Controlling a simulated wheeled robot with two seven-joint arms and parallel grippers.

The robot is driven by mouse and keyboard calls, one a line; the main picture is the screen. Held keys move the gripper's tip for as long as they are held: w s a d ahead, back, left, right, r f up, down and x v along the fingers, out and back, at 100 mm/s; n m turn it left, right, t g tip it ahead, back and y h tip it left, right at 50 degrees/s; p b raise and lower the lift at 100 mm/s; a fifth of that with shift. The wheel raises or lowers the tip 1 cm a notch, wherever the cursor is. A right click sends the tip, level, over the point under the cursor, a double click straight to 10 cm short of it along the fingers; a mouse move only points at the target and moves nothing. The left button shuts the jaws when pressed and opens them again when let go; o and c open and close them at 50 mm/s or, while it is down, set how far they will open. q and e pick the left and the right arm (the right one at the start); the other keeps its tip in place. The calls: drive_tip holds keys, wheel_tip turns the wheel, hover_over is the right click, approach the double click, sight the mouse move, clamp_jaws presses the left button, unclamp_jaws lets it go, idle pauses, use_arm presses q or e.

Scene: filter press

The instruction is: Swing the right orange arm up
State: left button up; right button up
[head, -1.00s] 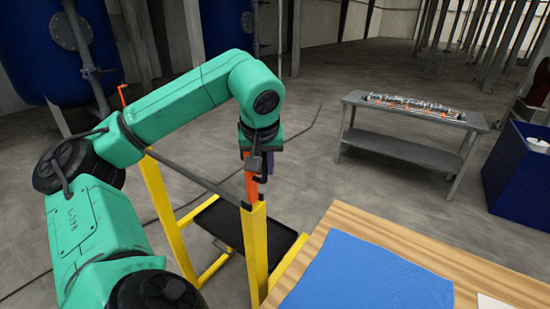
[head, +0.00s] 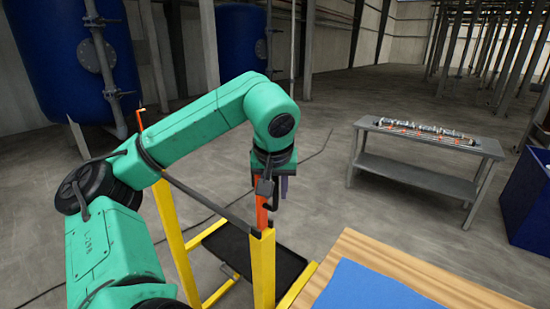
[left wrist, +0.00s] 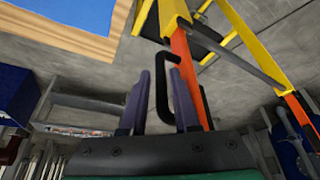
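The right orange arm (head: 262,205) stands up from the top of the near yellow post, and its lower part shows below my left gripper. Its upper part is hidden behind the gripper in the head view. In the left wrist view the orange arm (left wrist: 188,80) runs beside the fingers, with a bent black handle (left wrist: 163,95) on it. My left gripper (left wrist: 151,80) has its two purple fingers apart, with a gap between them. The handle is beside the right-hand finger; I cannot tell whether they touch. My right gripper is not in view.
The yellow frame (head: 172,240) carries a grey bar and another upright orange arm (head: 141,122) at its far left post. A black tray (head: 250,255) sits low inside it. A wooden table (head: 400,265) with a blue sheet is at the right. A grey bench (head: 420,143) stands behind.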

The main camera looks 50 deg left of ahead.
use_arm(q)
drive_tip(key=p+v, duration=0.6)
drive_tip(key=v, duration=0.6)
drive_tip(key=shift+d+r, duration=0.15)
